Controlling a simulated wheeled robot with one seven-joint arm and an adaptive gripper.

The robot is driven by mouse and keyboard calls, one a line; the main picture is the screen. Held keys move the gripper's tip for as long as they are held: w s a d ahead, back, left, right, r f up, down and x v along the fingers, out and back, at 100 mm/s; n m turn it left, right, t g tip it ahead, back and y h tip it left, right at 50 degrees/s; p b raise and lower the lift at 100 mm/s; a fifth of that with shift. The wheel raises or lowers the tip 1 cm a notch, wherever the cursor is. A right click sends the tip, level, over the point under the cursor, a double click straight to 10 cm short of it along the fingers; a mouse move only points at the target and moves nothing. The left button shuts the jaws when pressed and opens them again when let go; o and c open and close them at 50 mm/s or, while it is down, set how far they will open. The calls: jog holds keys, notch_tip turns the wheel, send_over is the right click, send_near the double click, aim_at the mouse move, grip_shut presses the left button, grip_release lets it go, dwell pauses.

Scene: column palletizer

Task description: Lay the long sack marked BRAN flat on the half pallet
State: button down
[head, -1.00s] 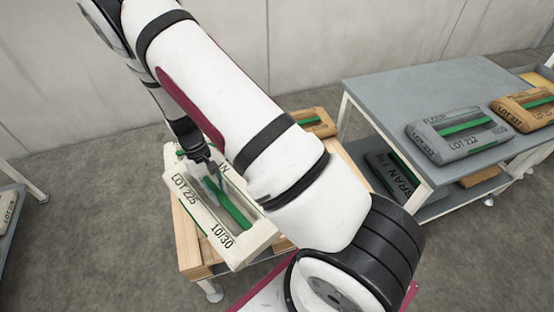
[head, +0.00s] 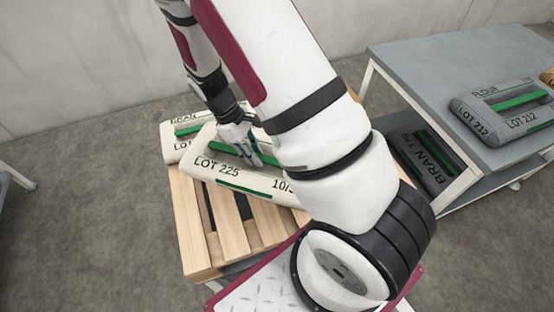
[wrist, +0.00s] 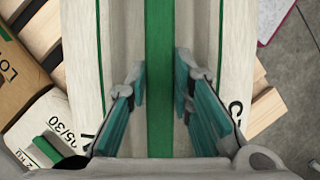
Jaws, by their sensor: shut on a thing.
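My gripper (head: 240,140) is shut on the raised green-striped middle of a long white sack (head: 235,183) marked LOT 225. The sack's name is hidden, and my arm covers its right part. It is over the half pallet (head: 186,222); I cannot tell whether it touches. In the wrist view my fingers (wrist: 160,95) stand either side of the green strip of the long sack (wrist: 95,50). A second white sack (head: 172,140), marked BRAN, lies behind it at the pallet's back left, partly covered by it.
Pallet slats at the front are bare. The wrist view shows a brown sack (wrist: 18,85) and a white sack marked 15/30 (wrist: 40,115) at left. A grey table (head: 425,60) at right bears a grey FLOUR sack (head: 500,128); a dark BRAN sack (head: 432,165) is on its lower shelf.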

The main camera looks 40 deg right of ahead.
aim_at(269, 169)
jog(key=f+n+b, duration=0.1)
jog(key=d+f+n+b, duration=0.1)
jog(key=b, duration=0.1)
jog(key=shift+d+f+t, duration=0.15)
jog(key=shift+t, duration=0.15)
jog(key=f+n+b, duration=0.1)
jog(key=b, duration=0.1)
jog(key=d+f+n+h+b, duration=0.1)
jog(key=b, duration=0.1)
jog(key=shift+s, duration=0.35)
jog(key=f+n+b, duration=0.1)
jog(key=b, duration=0.1)
jog(key=s+f+n+t+b, duration=0.1)
jog(key=f+n+b, duration=0.1)
jog(key=b, duration=0.1)
jog(key=shift+s+d+f+n+t+h+b, duration=0.25)
jog(key=shift+d+f+n+t+h+b, duration=0.05)
jog(key=shift+d+t+b, duration=0.1)
jog(key=shift+w+a+f+b, duration=0.85)
jog(key=shift+w+a, duration=0.75)
jog(key=shift+w, duration=0.5)
jog(key=shift+w+a+f+b, duration=0.8)
jog(key=shift+w+a, duration=0.8)
jog(key=shift+w, duration=0.55)
jog(key=shift+w+a+f+b, duration=0.85)
jog(key=shift+w+a, duration=0.75)
jog(key=shift+w, duration=0.5)
jog(key=c, duration=1.4)
grip_release()
jog(key=shift+f, duration=0.1)
